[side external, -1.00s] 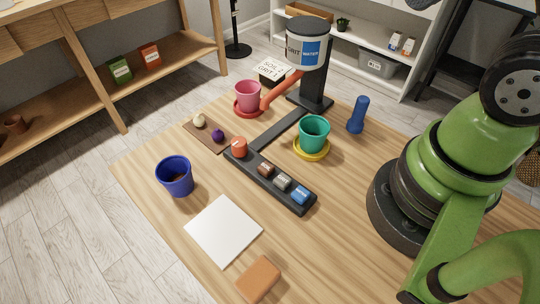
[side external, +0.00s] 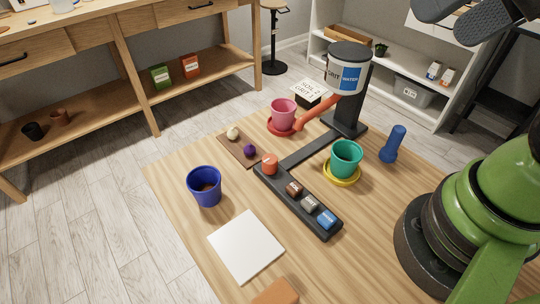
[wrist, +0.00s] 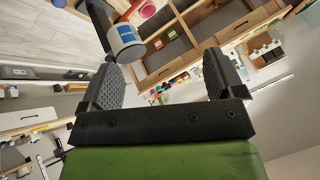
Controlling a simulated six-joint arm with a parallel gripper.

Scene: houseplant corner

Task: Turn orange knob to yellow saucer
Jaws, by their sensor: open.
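The orange knob (side external: 269,161) sits at the far left end of a dark control bar (side external: 325,233). Its pointer direction is too small to tell. The yellow saucer (side external: 343,182) lies under a teal pot (side external: 346,154), right of the bar. A red saucer (side external: 272,127) lies under a pink pot (side external: 283,112). The dispenser (side external: 346,75) stands behind, its orange spout (side external: 318,118) slanting down toward the pink pot. My gripper (wrist: 163,72) is open and empty in the wrist view. Its dark fingers also show at the top right of the side view (side external: 449,18), high above and away from the knob.
The bar also carries brown, grey and blue buttons (side external: 326,220). A blue pot (side external: 204,186), a white pad (side external: 246,246), a wooden tray (side external: 232,149) with small lumps and a blue bottle (side external: 393,143) stand around it. The space above the knob looks clear.

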